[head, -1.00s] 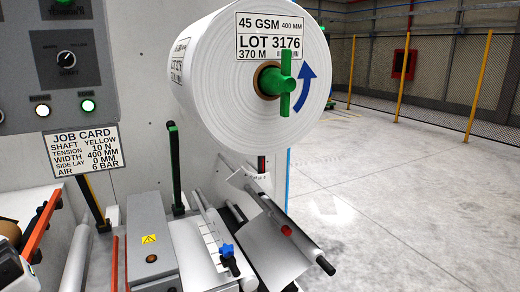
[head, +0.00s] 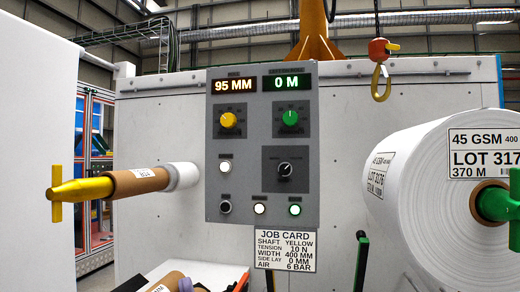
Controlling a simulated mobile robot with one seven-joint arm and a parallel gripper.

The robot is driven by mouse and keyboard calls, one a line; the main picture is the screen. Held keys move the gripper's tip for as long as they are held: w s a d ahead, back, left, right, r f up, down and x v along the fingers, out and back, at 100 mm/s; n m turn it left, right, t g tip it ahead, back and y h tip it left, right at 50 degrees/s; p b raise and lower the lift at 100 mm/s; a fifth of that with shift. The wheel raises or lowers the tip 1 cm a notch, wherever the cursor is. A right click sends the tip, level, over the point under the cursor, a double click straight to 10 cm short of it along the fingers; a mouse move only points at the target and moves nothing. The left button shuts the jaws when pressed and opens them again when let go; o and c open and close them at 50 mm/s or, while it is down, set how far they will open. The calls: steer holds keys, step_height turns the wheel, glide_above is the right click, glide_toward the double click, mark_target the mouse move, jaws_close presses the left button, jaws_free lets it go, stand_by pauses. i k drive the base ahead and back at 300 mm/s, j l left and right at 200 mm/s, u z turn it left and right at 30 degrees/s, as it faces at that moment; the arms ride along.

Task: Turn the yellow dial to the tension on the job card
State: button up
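The yellow dial (head: 228,120) is at the upper left of the grey control panel (head: 240,185), under an orange display reading 95 MM. Its scale marks are too small to read. The job card (head: 285,250) hangs below the panel and reads shaft yellow, tension 10 N, width 400 mm, side lay 0 mm, air 6 bar. A green dial (head: 290,119) sits to the right of the yellow one, under a green display reading 0 M. A black knob (head: 285,170) is below the green dial. My gripper is not in view.
A yellow shaft (head: 80,189) with a brown core sticks out at the left. A large white roll (head: 420,180) with a green shaft stands at the right. A hoist hook (head: 381,80) hangs at the upper right. A green-topped post (head: 361,250) stands right of the card.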

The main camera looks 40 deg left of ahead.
mark_target(228, 120)
steer(key=u, duration=1.4)
